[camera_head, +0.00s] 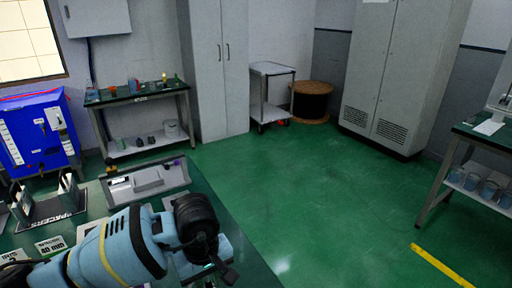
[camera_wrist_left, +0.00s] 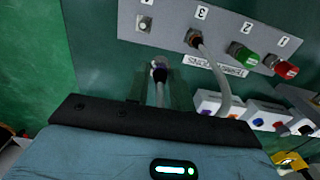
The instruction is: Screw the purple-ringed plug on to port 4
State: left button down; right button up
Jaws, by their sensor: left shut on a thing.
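In the left wrist view my left gripper (camera_wrist_left: 158,80) is shut on a dark plug (camera_wrist_left: 159,70) with a faint purple tint, and a grey cable (camera_wrist_left: 160,96) runs back from it. The plug is apart from the grey panel (camera_wrist_left: 170,30). Port 4 (camera_wrist_left: 144,23) is a bare metal socket on that panel, just above and left of the plug; its label is partly cut off. In the head view my left arm hides most of its gripper (camera_head: 212,268). My right gripper is not in view.
Port 3 (camera_wrist_left: 194,38) holds a connector with a grey cable (camera_wrist_left: 215,72) looping down close to the right of my gripper.

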pick_arm(q)
jog(key=shift+d, duration=0.2)
jog(key=d, duration=0.4)
jog(key=shift+s+d+f, duration=0.15)
jog(key=shift+s+d, duration=0.05)
jog(key=shift+s, duration=0.15)
dwell(0.5)
